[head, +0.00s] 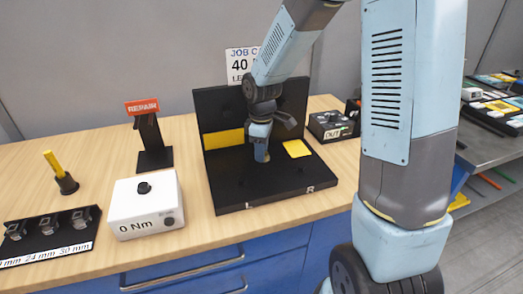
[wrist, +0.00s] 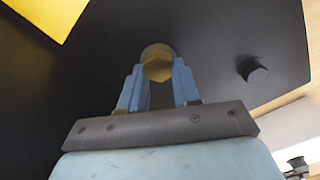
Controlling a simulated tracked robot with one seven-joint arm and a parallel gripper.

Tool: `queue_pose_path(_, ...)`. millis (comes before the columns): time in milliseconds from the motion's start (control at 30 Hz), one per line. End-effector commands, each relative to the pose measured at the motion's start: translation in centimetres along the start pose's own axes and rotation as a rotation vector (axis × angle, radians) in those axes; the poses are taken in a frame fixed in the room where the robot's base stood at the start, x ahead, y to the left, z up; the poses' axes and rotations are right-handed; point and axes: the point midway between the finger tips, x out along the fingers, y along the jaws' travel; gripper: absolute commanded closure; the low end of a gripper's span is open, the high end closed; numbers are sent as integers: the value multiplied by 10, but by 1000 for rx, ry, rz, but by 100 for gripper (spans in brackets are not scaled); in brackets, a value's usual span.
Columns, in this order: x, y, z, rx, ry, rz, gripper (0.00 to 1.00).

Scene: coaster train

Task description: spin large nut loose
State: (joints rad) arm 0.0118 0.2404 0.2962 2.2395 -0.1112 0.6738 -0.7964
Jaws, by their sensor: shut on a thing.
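In the wrist view a large brass-coloured hex nut (wrist: 157,66) sits between the two blue fingertips of my gripper (wrist: 159,72). The fingers touch it on both sides, so my gripper is shut on it. A smaller dark hex piece (wrist: 252,70) stands apart on the right of the same black surface. In the head view my gripper (head: 261,152) points down at the black fixture (head: 232,188), in front of its upright back panel. The nut is hidden there by the gripper.
A white "0 Nm" box (head: 146,212), a socket rack (head: 48,240), a yellow-handled tool (head: 62,176) and a REPAIR stand (head: 150,135) are left. An OUT box (head: 331,126) is right.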

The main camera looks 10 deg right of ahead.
Motion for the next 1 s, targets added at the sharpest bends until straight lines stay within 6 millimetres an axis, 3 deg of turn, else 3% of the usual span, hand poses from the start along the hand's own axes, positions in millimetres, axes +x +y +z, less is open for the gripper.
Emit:
queue_pose_path(533, 2, -1, 1, -27, -2, -3, 99)
queue_pose_path(567, 2, -1, 1, -27, -2, -3, 67)
queue_pose_path(800, 1, 0, 1, -26, -2, -2, 44)
queue_pose_path(1000, 0, 0, 0, -26, -1, -1, 43)
